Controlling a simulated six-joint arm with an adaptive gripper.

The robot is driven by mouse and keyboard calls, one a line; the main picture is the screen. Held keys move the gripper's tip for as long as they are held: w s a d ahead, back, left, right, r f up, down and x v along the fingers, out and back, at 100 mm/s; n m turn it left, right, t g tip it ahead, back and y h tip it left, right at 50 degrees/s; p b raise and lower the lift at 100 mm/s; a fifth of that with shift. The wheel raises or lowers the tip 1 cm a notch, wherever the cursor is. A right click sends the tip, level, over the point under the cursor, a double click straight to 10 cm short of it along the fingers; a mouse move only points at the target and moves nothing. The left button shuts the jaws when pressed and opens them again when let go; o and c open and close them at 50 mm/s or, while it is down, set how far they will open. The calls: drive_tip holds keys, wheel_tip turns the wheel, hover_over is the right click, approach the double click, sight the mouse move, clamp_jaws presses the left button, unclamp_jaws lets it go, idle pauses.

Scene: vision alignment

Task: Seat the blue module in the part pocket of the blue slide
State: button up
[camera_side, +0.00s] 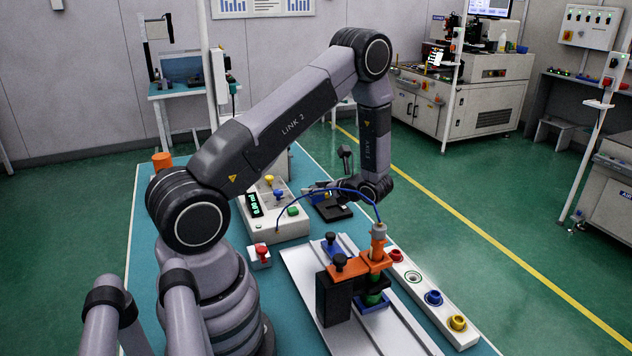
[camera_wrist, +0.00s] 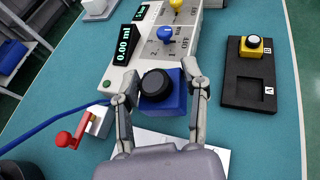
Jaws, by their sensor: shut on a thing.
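The blue module (camera_wrist: 175,104), a blue block with a round black top, is between the two fingers of my gripper (camera_wrist: 161,88) in the wrist view. The fingers are shut on its sides. In the side view my gripper (camera_side: 322,190) is beside the control box, and the module cannot be made out clearly. On the pale rail plate (camera_side: 303,262) are a blue piece with a black knob (camera_side: 331,249) and a blue base (camera_side: 373,305) under an orange bracket. I cannot tell which is the slide's pocket part, and no open pocket shows clearly.
The control box (camera_side: 286,229) has knobs and a green button. A red lever switch (camera_wrist: 70,135) is nearby. A black nest (camera_wrist: 249,90) holds a yellow module at B; A is empty.

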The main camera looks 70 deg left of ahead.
idle(0.3)
drive_tip(key=s+d+f+n+g+h, duration=0.2)
drive_tip(key=s+n+g+h, duration=0.4)
drive_tip(key=s, duration=0.4)
drive_tip(key=shift+d+n, duration=0.6)
drive_tip(key=shift+d, duration=0.2)
drive_tip(key=s+d+f+n+g+h, duration=0.1)
drive_tip(key=s+d+n+g+h, duration=0.1)
drive_tip(key=d+n+h, duration=0.5)
drive_tip(key=shift+s+d+f+n+h, duration=0.2)
drive_tip(key=shift+s+n+h, duration=0.1)
drive_tip(key=shift+s+h, duration=0.75)
drive_tip(key=w+d+f+n+t+h, duration=0.1)
drive_tip(key=w+d+n+t+h, duration=0.6)
drive_tip(key=n+h, duration=0.3)
drive_tip(key=w+n+t, duration=0.2)
drive_tip(key=t, duration=0.1)
drive_tip(key=w+a+n+t, duration=0.1)
drive_tip(key=w+n+t, duration=0.2)
drive_tip(key=w+a+n+t, duration=0.1)
drive_tip(key=w+n+t, duration=0.1)
drive_tip(key=w+t, duration=0.1)
drive_tip(key=shift+a+f+t+h, duration=0.2)
drive_tip(key=shift+t+h, duration=0.15)
drive_tip(key=shift+t, duration=0.15)
drive_tip(key=shift+w+a+f+n, duration=0.1)
drive_tip(key=shift+w+f+n, duration=0.2)
drive_tip(key=shift+n, duration=0.1)
drive_tip(key=shift+f, duration=1.7)
drive_tip(key=shift+a+f, duration=0.1)
